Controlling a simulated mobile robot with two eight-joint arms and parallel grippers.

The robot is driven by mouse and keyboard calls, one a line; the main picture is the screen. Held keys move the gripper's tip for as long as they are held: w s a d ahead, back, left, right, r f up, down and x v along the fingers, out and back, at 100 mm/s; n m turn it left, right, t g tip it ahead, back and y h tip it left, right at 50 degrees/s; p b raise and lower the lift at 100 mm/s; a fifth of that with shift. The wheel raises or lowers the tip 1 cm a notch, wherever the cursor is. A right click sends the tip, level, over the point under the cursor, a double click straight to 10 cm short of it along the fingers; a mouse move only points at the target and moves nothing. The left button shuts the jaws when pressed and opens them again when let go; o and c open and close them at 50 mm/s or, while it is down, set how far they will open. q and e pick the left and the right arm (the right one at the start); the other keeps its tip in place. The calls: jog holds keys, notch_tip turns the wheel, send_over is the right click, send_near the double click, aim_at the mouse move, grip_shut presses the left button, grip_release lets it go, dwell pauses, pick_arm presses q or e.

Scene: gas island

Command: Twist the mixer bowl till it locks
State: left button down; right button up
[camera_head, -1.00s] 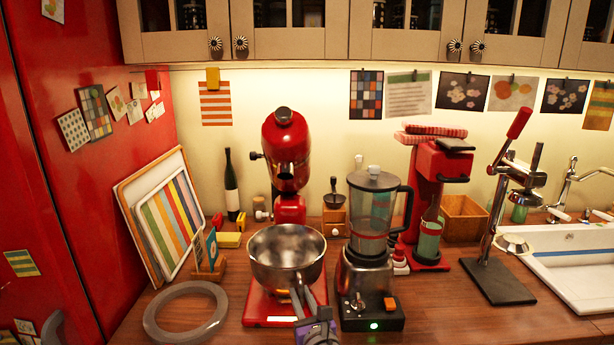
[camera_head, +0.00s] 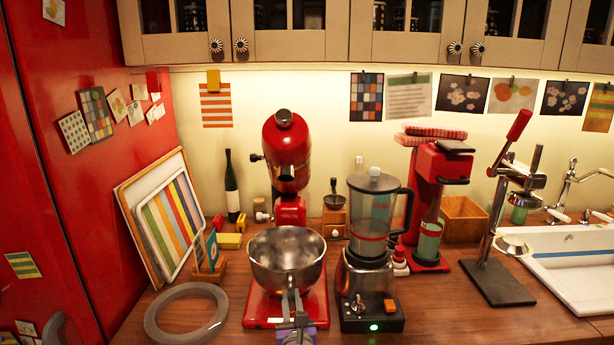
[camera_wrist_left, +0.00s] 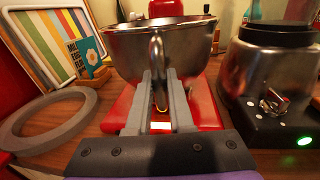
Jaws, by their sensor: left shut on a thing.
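The steel mixer bowl (camera_head: 287,258) sits upright on the red base (camera_head: 262,308) of the stand mixer, whose red head (camera_head: 285,140) is tilted up behind it. In the left wrist view the bowl (camera_wrist_left: 130,48) fills the upper middle, with its vertical handle (camera_wrist_left: 156,55) facing me. My left gripper (camera_head: 291,298) is at the bowl's front, with its two grey fingers (camera_wrist_left: 159,84) shut on the handle. The fingers hide part of the handle. Whether the bowl is locked cannot be seen. My right gripper is not in view.
A blender (camera_head: 370,270) with a lit green light stands close on the right. A grey ring (camera_head: 151,318) lies on the counter to the left. Trays (camera_head: 133,205) lean against the red wall. A lever press (camera_head: 490,250) stands farther right.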

pick_arm(q)
jog(key=shift+d, duration=0.1)
jog(key=shift+a+r+m+h+p, duration=0.2)
jog(key=shift+a+m+h+p, duration=0.35)
jog(key=shift+a+h, duration=0.3)
jog(key=shift+s+a+m+h+p, duration=0.1)
jog(key=shift+a+m+h+p, duration=0.15)
jog(key=shift+h+p, duration=0.2)
jog(key=shift+a+f, duration=0.1)
jog(key=shift+f, duration=0.1)
jog(key=c, duration=0.7)
grip_release()
